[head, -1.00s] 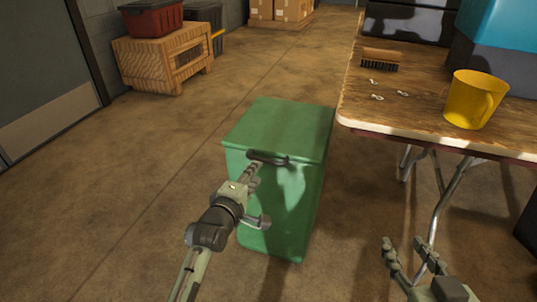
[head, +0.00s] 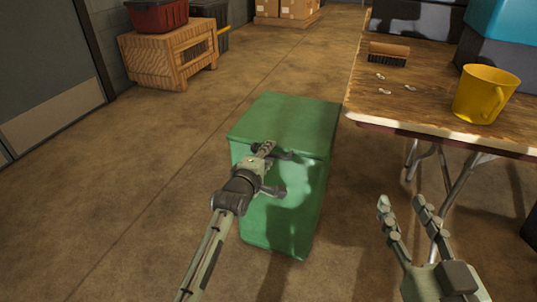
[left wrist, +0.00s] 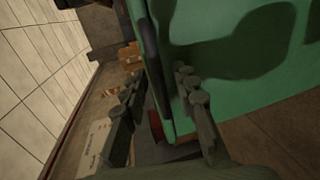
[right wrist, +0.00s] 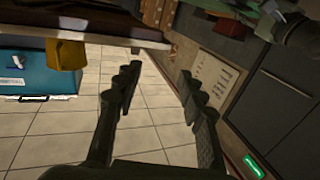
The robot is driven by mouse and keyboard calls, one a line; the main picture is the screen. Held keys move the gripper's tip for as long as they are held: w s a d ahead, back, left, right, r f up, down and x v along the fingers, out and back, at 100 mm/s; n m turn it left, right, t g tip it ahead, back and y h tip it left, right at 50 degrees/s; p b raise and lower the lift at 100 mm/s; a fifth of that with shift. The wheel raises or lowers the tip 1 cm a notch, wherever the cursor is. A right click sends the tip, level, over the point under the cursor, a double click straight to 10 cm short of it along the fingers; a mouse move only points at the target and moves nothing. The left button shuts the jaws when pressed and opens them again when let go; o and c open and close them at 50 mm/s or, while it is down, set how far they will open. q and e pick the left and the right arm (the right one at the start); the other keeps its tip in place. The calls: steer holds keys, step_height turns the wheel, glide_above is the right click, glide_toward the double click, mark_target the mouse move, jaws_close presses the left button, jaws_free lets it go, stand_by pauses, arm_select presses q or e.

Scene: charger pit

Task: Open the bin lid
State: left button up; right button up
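The green bin (head: 283,205) stands on the floor, and its lid (head: 290,115) is closed. A dark handle (head: 297,156) is at the lid's front edge; it also shows in the left wrist view (left wrist: 149,55). My left gripper (head: 268,148) is at the handle, partly covering it. In the left wrist view its fingers (left wrist: 155,80) are apart, with the handle lying ahead between their lines; I cannot tell whether they touch it. My right gripper (head: 402,205) is open and empty, right of the bin and in front of the table.
A wooden table (head: 430,95) stands right of the bin, with a yellow mug (head: 482,95), a brush (head: 389,53) and small pieces on it. Its metal legs are near my right gripper. A wooden crate (head: 165,62) stands at the back left. Floor left of the bin is clear.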

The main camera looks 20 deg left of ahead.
arm_select(q)
jaws_close()
stand_by(0.3)
